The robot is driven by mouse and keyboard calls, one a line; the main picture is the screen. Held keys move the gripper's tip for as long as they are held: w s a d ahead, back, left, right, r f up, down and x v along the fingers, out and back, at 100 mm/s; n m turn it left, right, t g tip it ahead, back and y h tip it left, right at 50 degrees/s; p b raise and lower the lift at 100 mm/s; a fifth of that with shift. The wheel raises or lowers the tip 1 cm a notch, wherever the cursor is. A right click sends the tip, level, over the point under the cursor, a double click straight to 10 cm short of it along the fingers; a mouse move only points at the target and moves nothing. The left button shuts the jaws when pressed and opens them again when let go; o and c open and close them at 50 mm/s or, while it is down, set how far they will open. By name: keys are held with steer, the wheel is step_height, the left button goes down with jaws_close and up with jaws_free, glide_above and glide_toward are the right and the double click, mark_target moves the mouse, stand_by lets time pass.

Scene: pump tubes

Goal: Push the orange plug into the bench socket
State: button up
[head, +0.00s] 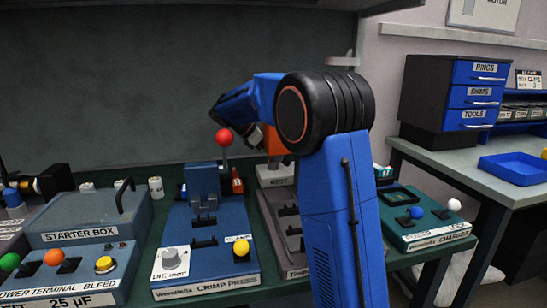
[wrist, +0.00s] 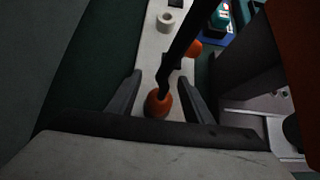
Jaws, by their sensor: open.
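An orange rounded piece with a black cord or stem, seemingly the orange plug (wrist: 158,103), shows low in the middle of the wrist view. It lies between the two dark fingers of my gripper (wrist: 160,98). The fingers are open, with a gap visible on both sides of it.
A second orange piece (wrist: 193,49) sits beside the black cord. In the head view a blue crimp press (head: 203,180) with a red-knobbed lever (head: 224,138) stands left of my arm. A starter box (head: 85,215) is farther left, and a charger box (head: 425,225) is at right.

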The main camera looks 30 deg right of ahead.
steer(key=shift+d+f, duration=0.2)
steer(key=c, duration=1.1)
steer(key=shift+r, duration=0.1)
